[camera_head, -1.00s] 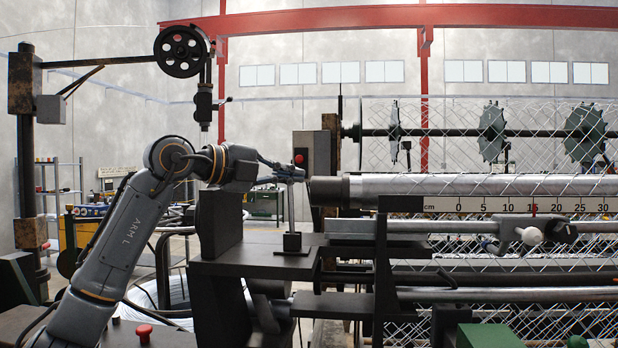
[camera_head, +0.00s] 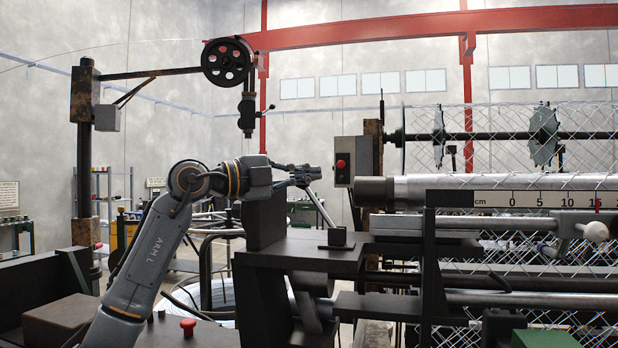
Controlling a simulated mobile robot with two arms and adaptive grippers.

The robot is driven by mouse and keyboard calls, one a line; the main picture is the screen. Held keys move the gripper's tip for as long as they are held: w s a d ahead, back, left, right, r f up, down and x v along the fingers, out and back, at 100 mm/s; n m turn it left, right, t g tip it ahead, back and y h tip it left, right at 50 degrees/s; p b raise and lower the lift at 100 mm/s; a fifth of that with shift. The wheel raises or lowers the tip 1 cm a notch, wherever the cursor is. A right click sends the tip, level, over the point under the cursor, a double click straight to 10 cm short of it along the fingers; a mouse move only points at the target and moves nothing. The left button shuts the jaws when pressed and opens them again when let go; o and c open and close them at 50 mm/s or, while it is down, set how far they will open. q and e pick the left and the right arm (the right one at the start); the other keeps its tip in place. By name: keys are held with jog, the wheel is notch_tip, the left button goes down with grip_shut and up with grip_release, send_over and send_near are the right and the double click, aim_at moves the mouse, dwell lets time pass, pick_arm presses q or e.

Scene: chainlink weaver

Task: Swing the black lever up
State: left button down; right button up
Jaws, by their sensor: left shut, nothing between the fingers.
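A slim lever (camera_head: 322,211) stands on a small dark block (camera_head: 337,239) on the machine's dark ledge. Its rod looks grey in this light and leans up and to the left. My left gripper (camera_head: 313,174) is shut and empty at the rod's upper end, coming in from the left. The gripper's fingers overlap the top of the rod, so its tip is hidden, and I cannot tell whether they touch. My right gripper is out of view.
A control box with a red button (camera_head: 341,164) stands just right of the gripper. The long roller (camera_head: 400,191) and wire mesh fill the right side. A pulley (camera_head: 227,62) hangs above. A red mushroom button (camera_head: 188,326) is low in front.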

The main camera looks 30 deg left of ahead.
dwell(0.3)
pick_arm(q)
jog(key=v, duration=1.2)
